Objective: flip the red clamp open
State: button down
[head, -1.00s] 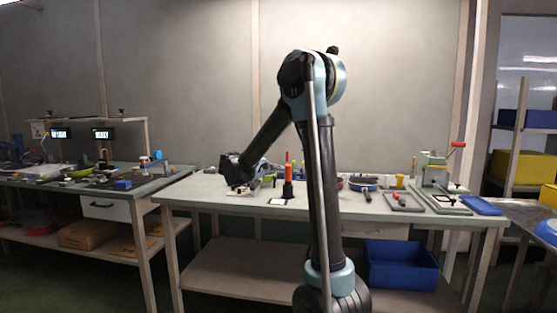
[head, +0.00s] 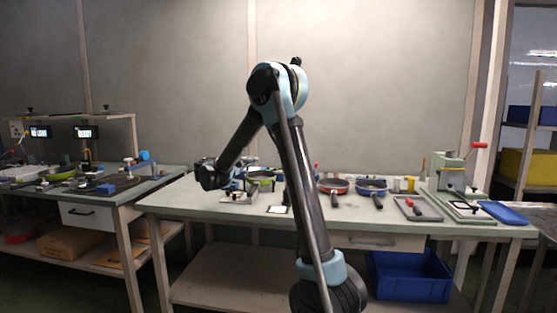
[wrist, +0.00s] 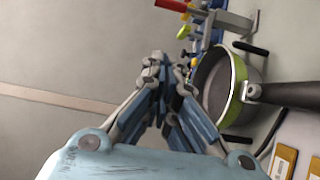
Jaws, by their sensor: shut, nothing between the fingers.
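In the head view my arm hides most of that area, and I cannot make out the clamp. My gripper (wrist: 168,75) is shut and empty, apart from the red parts and lower in the wrist picture. In the head view my gripper (head: 210,176) hangs over the left part of the table.
A green pan (wrist: 236,88) with a dark handle lies close right of my gripper in the wrist view. A red pan (head: 333,186) and a blue pan (head: 371,186) sit farther right on the bench (head: 400,226). A press with a red lever (head: 479,145) stands at the right end.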

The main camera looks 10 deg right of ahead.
jog(key=x, duration=0.4)
jog(key=s+d+x, duration=0.1)
jog(key=x, duration=0.3)
jog(key=s+x, duration=0.1)
jog(key=x, duration=0.3)
jog(key=shift+w+d, duration=0.3)
jog(key=shift+d, duration=0.25)
jog(key=shift+s+d, duration=0.1)
jog(key=shift+d, duration=0.55)
jog(key=shift+d, duration=0.1)
jog(key=shift+d+m, duration=0.15)
jog(key=shift+m, duration=0.15)
